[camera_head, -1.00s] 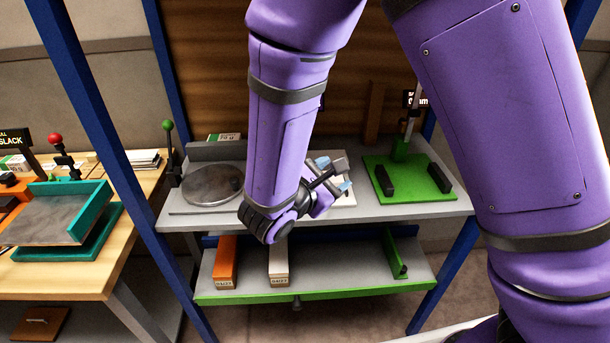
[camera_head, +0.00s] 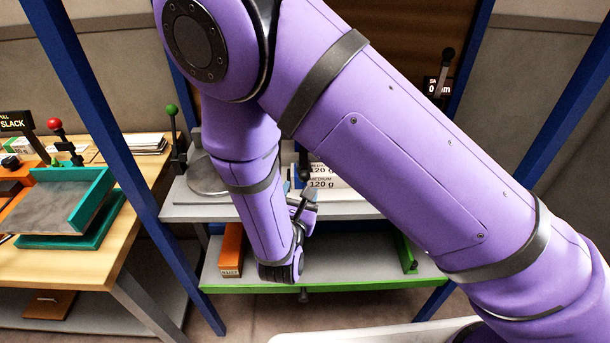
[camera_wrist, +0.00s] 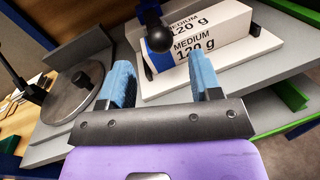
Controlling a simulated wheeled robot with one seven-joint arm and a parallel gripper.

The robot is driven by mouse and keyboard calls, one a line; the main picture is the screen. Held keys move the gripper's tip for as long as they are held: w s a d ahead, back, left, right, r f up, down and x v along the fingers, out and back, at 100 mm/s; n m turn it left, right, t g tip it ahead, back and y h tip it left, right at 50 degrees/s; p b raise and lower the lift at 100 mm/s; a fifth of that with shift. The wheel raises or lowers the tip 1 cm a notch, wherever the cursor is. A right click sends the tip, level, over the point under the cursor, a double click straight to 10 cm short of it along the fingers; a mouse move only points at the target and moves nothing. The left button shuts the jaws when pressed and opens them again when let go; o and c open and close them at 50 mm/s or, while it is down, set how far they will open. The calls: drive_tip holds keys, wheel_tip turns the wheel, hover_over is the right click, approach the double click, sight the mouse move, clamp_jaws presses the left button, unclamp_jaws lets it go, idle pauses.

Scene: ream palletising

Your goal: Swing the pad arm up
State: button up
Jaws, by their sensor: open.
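A dark lever with a round black knob (camera_wrist: 160,38) stands in front of a stack of two white reams (camera_wrist: 203,35) marked MEDIUM 120 g in the wrist view; I take it for the pad arm. Its knob end is nearer the camera than the reams, and its base is not visible. My gripper (camera_wrist: 162,82) has two blue fingertips spread apart with nothing between them. The knob lies beyond the fingertips, apart from them. In the head view my gripper (camera_head: 301,205) is low in front of the reams (camera_head: 322,172), mostly hidden by my arm.
A round metal disc (camera_head: 204,181) and a green-knobbed lever (camera_head: 172,115) are left of the reams. An orange box (camera_head: 231,248) lies on the green-edged lower shelf (camera_head: 345,284). A teal tray (camera_head: 72,205) stands on the wooden table at left. A blue post (camera_head: 105,150) rises between.

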sight(303, 180)
drive_tip(key=shift+x, duration=3.15)
clamp_jaws()
